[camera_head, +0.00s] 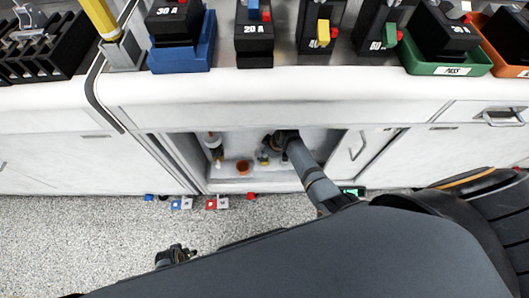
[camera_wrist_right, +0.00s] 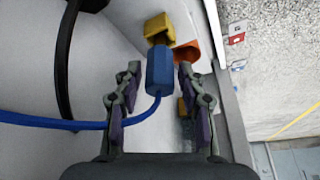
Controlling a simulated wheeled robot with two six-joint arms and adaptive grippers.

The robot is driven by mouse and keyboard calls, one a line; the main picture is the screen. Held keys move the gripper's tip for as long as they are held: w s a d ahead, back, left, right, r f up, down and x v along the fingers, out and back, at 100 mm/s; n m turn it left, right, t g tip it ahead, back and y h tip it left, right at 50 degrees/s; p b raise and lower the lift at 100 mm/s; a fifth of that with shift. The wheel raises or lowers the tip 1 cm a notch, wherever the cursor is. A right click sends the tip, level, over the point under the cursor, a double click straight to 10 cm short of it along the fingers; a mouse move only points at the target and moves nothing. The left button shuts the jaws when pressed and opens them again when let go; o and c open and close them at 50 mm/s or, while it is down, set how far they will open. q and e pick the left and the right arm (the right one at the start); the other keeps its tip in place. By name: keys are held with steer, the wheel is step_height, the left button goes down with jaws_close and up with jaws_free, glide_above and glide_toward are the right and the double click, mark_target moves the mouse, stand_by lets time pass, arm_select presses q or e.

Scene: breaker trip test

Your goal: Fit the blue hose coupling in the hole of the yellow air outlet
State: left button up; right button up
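The blue hose coupling (camera_wrist_right: 160,70) is between the fingers of my right gripper (camera_wrist_right: 158,78) in the right wrist view, with narrow gaps showing on both sides. Its blue hose (camera_wrist_right: 60,121) curves off to the left. The coupling's far end is up against the yellow air outlet (camera_wrist_right: 158,25). That end covers much of the outlet's dark hole, so I cannot tell how deep it sits. In the head view my right gripper (camera_head: 277,146) reaches into the low cabinet recess, its fingers mostly hidden. My left gripper (camera_head: 175,255) is low over the floor, its fingers unclear.
An orange cup-like part (camera_head: 242,167) stands in the recess, left of my right gripper. A black cable (camera_wrist_right: 63,60) runs along the recess wall. Small red, blue and white blocks (camera_head: 216,203) lie on the floor by the cabinet. The counter above carries several breakers (camera_head: 254,33).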

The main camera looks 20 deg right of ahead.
steer(key=shift+o, duration=0.5)
steer(key=v, duration=1.2)
steer(key=shift+c, duration=0.3)
